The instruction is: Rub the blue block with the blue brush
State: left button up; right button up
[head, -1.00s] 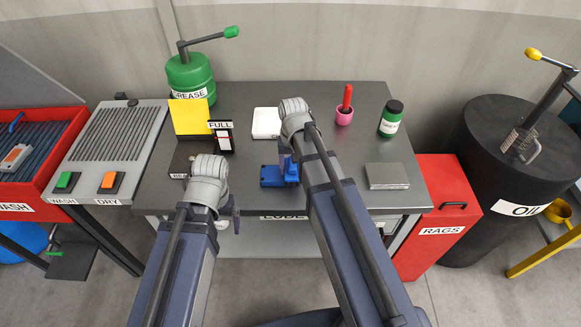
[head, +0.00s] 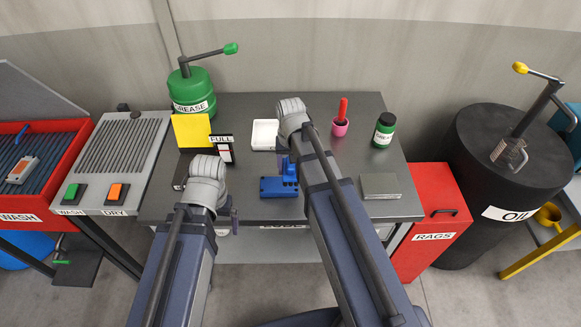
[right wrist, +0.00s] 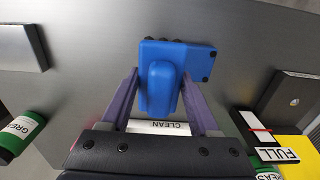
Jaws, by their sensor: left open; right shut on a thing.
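The blue block (head: 277,188) lies flat on the grey table, near its front edge; it shows dark spots in the right wrist view (right wrist: 203,62). The blue brush (head: 288,172) is at the block's back right part. In the right wrist view the brush (right wrist: 159,88) is between the two purple fingers of my right gripper (right wrist: 160,105), which is shut on it. It overlaps the block there; whether they touch I cannot tell. My left gripper (head: 232,216) is open and empty, left of the block at the table's front edge. Its fingers are mostly hidden by the wrist.
A yellow panel (head: 191,131) and a FULL sign (head: 221,141) stand at left. The table between the cup and slab is clear.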

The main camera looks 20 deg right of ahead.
jog(key=shift+r, duration=0.1)
notch_tip(320, 180, up, 3)
jog(key=p, duration=0.3)
dwell(0.3)
